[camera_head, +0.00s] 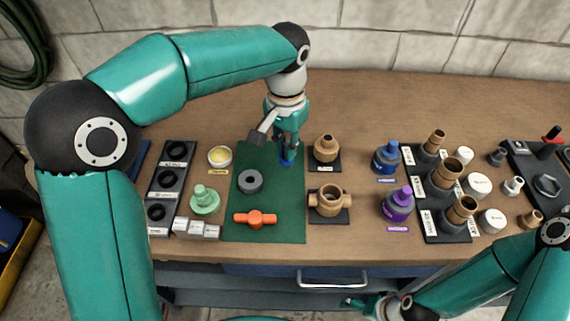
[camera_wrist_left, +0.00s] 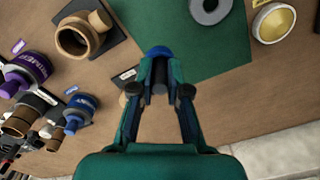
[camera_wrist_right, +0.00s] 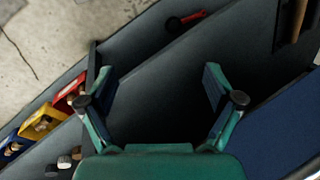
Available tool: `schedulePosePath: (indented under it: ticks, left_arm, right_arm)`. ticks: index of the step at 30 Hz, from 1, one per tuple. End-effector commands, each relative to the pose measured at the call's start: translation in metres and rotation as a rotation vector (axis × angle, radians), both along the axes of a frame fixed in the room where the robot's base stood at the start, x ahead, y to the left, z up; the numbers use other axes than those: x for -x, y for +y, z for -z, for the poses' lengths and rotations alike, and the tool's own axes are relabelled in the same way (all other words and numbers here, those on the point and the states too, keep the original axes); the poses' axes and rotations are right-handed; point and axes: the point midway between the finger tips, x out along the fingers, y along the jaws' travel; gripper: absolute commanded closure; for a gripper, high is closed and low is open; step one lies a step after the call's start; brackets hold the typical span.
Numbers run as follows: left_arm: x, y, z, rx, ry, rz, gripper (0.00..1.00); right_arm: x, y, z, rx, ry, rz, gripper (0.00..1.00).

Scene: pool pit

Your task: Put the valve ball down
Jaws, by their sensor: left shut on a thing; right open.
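My left gripper (camera_head: 287,150) is shut on a blue rounded piece, taken as the valve ball (camera_wrist_left: 158,51); only its blue top shows between the fingertips. The gripper points down at the right part of the green mat (camera_head: 280,205). I cannot tell whether the ball touches the mat. A grey ring (camera_head: 250,181) lies on the mat to the left of the gripper, and an orange handle piece (camera_head: 255,218) lies nearer the front. My right gripper (camera_wrist_right: 158,95) is open and empty, low in front of the bench.
Brass valve bodies (camera_head: 325,148) stand just right of the mat. Blue (camera_head: 387,157) and purple (camera_head: 397,206) bottles stand farther right. A pale green part (camera_head: 204,200) and a cup of yellow stuff (camera_head: 219,157) stand left. The mat's front right part is bare.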

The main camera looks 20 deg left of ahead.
Motion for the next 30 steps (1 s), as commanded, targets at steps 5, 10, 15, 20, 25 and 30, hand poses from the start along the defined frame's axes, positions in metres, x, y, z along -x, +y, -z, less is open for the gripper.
schedulePosePath:
  ticks: [5,10,15,20,25,30]
  left_arm:
    - [0.000,0.000,0.016,0.000,-0.001,0.000,1.00]
    - [0.001,0.000,0.034,0.000,0.003,0.000,1.00]
    - [0.000,-0.001,0.055,0.000,0.001,0.001,1.00]
    - [0.000,-0.001,0.059,0.001,-0.002,0.002,1.00]
    - [0.000,-0.001,0.059,0.001,-0.002,0.002,1.00]
    - [-0.001,-0.002,0.061,0.000,-0.001,0.003,0.70]
  right_arm:
    - [0.000,0.000,0.001,0.000,0.000,0.000,0.09]
    - [0.000,0.000,0.002,0.000,0.000,0.000,0.09]
    - [0.000,0.000,0.002,0.000,0.000,0.000,0.09]
    - [0.000,0.000,0.002,0.000,0.000,0.000,0.09]
    - [0.000,0.000,0.002,0.000,0.000,0.000,0.09]
    - [0.000,0.000,0.003,0.000,0.000,0.000,0.09]
